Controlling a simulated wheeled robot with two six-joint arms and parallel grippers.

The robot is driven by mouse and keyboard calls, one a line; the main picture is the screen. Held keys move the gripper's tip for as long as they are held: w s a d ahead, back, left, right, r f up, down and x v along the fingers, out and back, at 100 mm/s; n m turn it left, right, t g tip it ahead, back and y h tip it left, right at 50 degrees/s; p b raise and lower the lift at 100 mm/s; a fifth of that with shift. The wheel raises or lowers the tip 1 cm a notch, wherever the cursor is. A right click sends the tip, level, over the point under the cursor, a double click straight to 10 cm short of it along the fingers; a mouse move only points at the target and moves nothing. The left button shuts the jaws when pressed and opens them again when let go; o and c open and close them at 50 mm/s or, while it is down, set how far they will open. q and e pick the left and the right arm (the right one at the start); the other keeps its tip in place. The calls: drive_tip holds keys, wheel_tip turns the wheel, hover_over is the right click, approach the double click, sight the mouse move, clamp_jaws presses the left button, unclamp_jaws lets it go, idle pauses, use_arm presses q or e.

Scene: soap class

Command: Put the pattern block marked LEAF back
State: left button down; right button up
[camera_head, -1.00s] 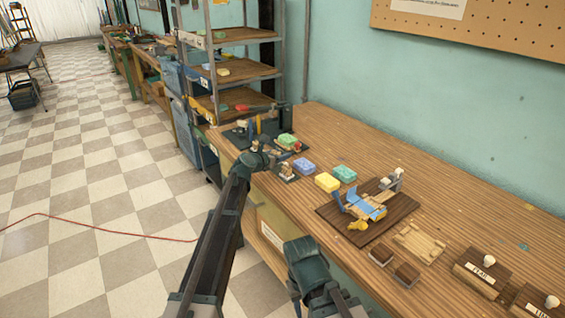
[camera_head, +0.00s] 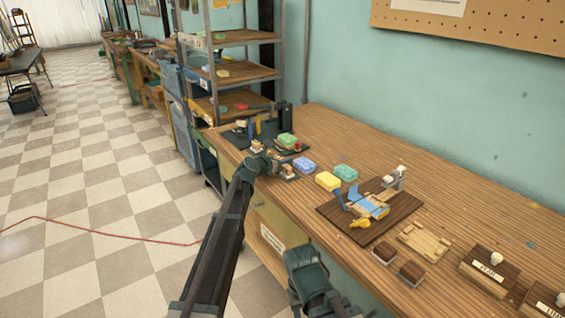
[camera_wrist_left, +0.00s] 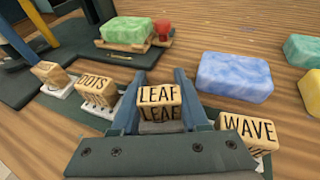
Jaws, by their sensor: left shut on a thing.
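The LEAF block (camera_wrist_left: 159,97) is a small wooden cube with black lettering on its top and front faces. My left gripper (camera_wrist_left: 158,100) is shut on it, one finger on each side; the gripper (camera_head: 278,167) also shows over the near left part of the bench in the head view. The DOTS block (camera_wrist_left: 97,90) stands left of it on a pale seat, and the WAVE block (camera_wrist_left: 247,130) stands close on the right. I cannot tell whether the LEAF block touches the surface below.
A green soap (camera_wrist_left: 127,30) sits on a wooden tray behind. A blue soap (camera_wrist_left: 235,76) lies right of the blocks. A yellow soap (camera_head: 327,181) and a teal soap (camera_head: 345,173) lie farther right. A shelf rack (camera_head: 240,76) stands beyond. The bench's back right is clear.

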use_arm(q)
drive_tip(key=c, duration=0.5)
unclamp_jaws()
drive_tip(key=p+v, duration=0.3)
drive_tip(key=v, duration=0.9)
drive_tip(key=shift+r+p, duration=0.15)
drive_tip(key=shift+p, duration=0.15)
drive_tip(key=shift+a, duration=0.1)
